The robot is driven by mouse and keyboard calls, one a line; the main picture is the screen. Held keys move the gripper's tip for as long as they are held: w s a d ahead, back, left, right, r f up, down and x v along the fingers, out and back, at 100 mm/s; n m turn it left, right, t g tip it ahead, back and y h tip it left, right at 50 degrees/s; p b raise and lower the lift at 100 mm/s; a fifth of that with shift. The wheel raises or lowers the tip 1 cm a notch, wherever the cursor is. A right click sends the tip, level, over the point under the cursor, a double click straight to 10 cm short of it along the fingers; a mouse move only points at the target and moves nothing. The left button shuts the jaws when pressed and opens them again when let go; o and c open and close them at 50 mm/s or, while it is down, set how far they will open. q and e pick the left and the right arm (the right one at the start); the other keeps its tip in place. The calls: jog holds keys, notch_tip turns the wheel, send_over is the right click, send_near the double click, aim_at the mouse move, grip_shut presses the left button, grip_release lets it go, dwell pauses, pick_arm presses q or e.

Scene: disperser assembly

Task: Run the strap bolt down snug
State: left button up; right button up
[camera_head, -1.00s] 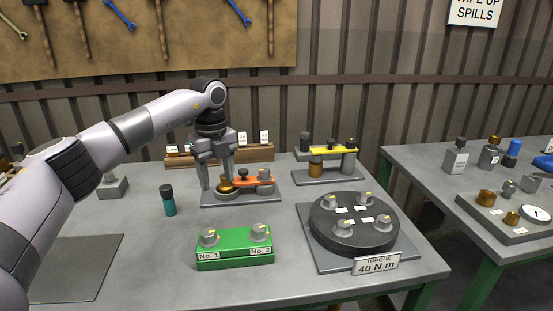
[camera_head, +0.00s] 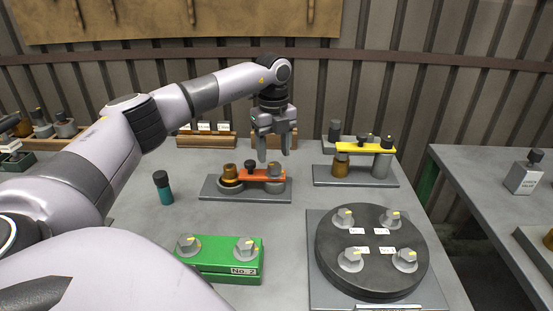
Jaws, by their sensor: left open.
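An orange-red strap (camera_head: 262,175) lies across a grey base plate (camera_head: 213,190). A brass fitting (camera_head: 229,172) stands in a round seat at the strap's left end, and a dark knob (camera_head: 251,165) stands near the strap's middle. A grey post (camera_head: 276,184) is at its right end. My left gripper (camera_head: 274,157) points down over the strap's right end, fingers apart with nothing seen between them. Its fingers hide the top of that end, so I cannot tell whether a bolt head is there or touched. My right gripper is not in view.
A second fixture with a yellow strap (camera_head: 366,148) stands to the right. A green block (camera_head: 218,262) with two knobs and a dark round turntable (camera_head: 370,278) with several knobs are in front. A teal bottle (camera_head: 163,188) stands left.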

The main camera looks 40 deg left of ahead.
aim_at(274, 165)
pick_arm(q)
jog(key=shift+f, duration=1.95)
jog(key=c, duration=1.1)
jog(key=shift+o, duration=0.2)
